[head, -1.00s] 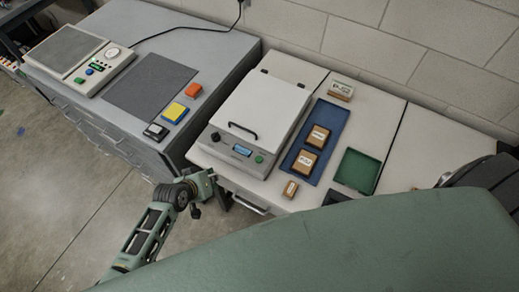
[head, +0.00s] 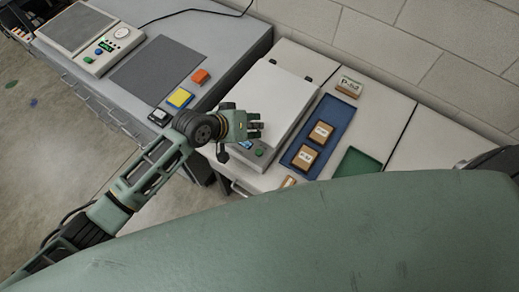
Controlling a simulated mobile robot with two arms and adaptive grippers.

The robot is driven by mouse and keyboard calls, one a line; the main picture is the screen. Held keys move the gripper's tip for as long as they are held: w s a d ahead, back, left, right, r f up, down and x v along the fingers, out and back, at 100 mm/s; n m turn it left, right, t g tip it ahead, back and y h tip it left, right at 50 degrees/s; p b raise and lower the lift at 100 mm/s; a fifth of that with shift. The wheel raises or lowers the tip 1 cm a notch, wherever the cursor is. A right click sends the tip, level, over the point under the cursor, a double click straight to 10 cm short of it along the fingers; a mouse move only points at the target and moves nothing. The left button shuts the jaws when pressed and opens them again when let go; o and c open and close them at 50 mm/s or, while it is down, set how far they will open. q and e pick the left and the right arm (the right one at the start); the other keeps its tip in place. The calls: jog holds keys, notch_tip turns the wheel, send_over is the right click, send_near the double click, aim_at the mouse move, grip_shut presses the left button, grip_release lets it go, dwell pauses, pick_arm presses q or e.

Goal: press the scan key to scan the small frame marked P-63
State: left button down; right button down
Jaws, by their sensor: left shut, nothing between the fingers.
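The scanner (head: 277,92), a grey box with a flat white lid, stands on the pale bench, and its lid looks shut. Its green key (head: 259,153) and part of a small blue display show at its front edge. My left gripper (head: 260,130) is shut and empty, over the scanner's front part, just beyond the green key in the picture; whether it touches the lid is unclear. It hides the lid handle. Two small wooden frames (head: 320,131) (head: 304,157) with white labels lie in the blue tray (head: 335,112); their labels are too small to read. My right gripper is out of view.
A small label block (head: 348,86) stands behind the blue tray. A green tray (head: 357,163) and another small wooden piece (head: 288,182) are partly hidden by my body. On the left bench are a grey mat (head: 155,68), yellow (head: 180,97) and orange (head: 200,76) blocks and a scale-like device (head: 85,36).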

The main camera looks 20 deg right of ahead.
pick_arm(q)
jog(key=b, duration=0.7)
send_over(259, 152)
jog(key=w, duration=0.2)
notch_tip(259, 152, down, 7)
jog(key=shift+a+f, duration=0.1)
jog(key=shift+f, duration=0.1)
jog(key=shift+f+b, duration=0.4)
jog(key=shift+f, duration=0.35)
jog(key=shift+f, duration=0.1)
jog(key=shift+f, duration=0.3)
